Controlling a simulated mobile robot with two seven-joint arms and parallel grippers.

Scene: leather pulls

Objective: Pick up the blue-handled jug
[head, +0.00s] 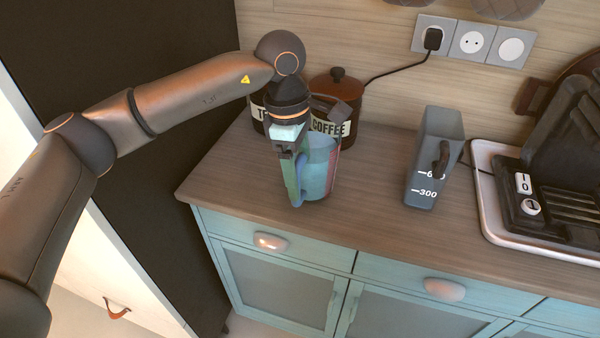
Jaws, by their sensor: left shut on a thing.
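The blue-handled jug (319,169) is a translucent light-blue vessel at the left part of the wooden counter. Its blue handle is on its left side, mostly hidden behind my gripper. My left gripper (296,195) points down at the jug's left side and is shut on the jug. I cannot tell whether the jug's base touches the counter. My right gripper is not in view.
Two dark canisters, one labelled COFFEE (338,90), stand close behind the jug. A grey measuring jug (433,150) with a dark handle stands to the right. A dark appliance on a white tray (497,215) is farther right. Bare counter (370,185) lies between the jugs.

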